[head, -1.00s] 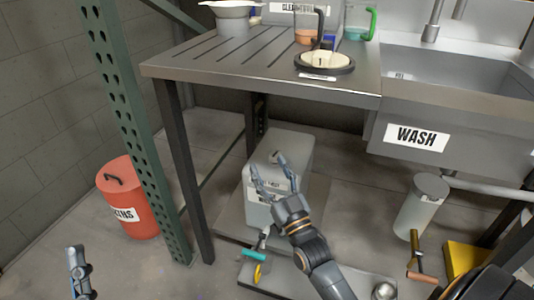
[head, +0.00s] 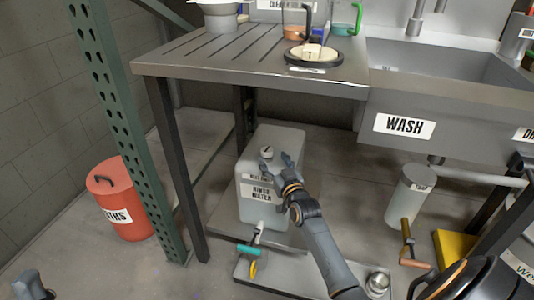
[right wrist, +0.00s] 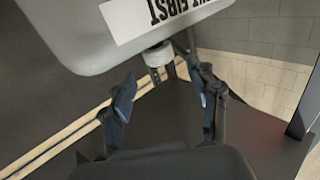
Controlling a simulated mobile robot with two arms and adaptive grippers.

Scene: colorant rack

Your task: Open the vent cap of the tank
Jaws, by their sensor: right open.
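The tank (head: 251,209) is a pale grey jug with a "RINSE WATER" label, standing upright under the metal bench. The vent cap (head: 266,152) is a small pale round knob on its top. My right gripper (head: 279,165) is open, with its fingers at the tank's top close to the cap. In the right wrist view the tank (right wrist: 80,35) appears upside down, with the cap (right wrist: 158,55) just beyond the open fingertips (right wrist: 163,82). I cannot tell whether they touch. My left gripper (head: 30,287) shows only partly at the lower left, its state unclear.
The metal bench (head: 245,70) overhangs the tank, with a dark leg (head: 178,170) to its left. A tap with a teal handle (head: 249,250) is at the tank's base. A red bin (head: 125,220), a green post (head: 115,120) and a lidded grey canister (head: 408,200) stand around.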

